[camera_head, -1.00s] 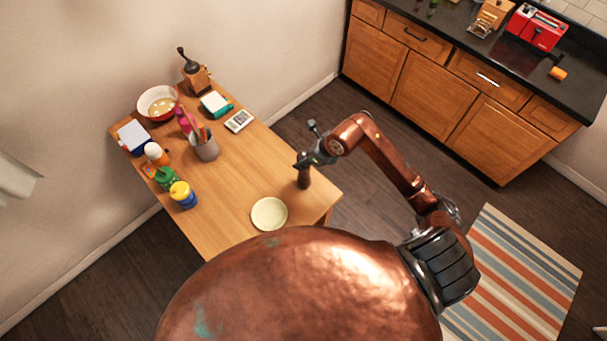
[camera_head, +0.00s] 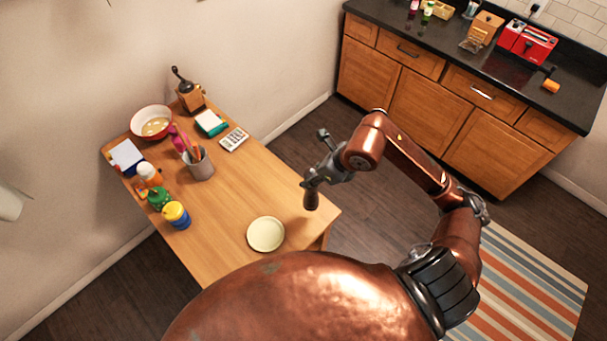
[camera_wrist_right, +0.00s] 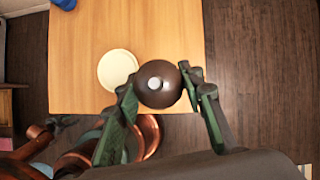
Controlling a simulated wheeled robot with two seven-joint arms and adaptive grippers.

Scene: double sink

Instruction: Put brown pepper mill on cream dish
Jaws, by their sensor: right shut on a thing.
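The brown pepper mill (camera_head: 311,199) is upright in my right gripper (camera_head: 312,181), near the table's right corner. In the right wrist view the mill's round top (camera_wrist_right: 158,84) sits between the two fingers of the right gripper (camera_wrist_right: 160,88), which are shut on it. The mill appears raised above the table. The cream dish (camera_head: 265,234) is a flat round plate, empty, on the table to the left of and nearer than the mill. It also shows in the right wrist view (camera_wrist_right: 115,68), left of the mill. My left gripper is not in view.
On the wooden table (camera_head: 240,190) stand a grey cup of utensils (camera_head: 199,165), a yellow-and-blue jar (camera_head: 176,215), a green bottle (camera_head: 159,198), a red-rimmed bowl (camera_head: 152,122) and a coffee grinder (camera_head: 188,94). The table around the dish is clear.

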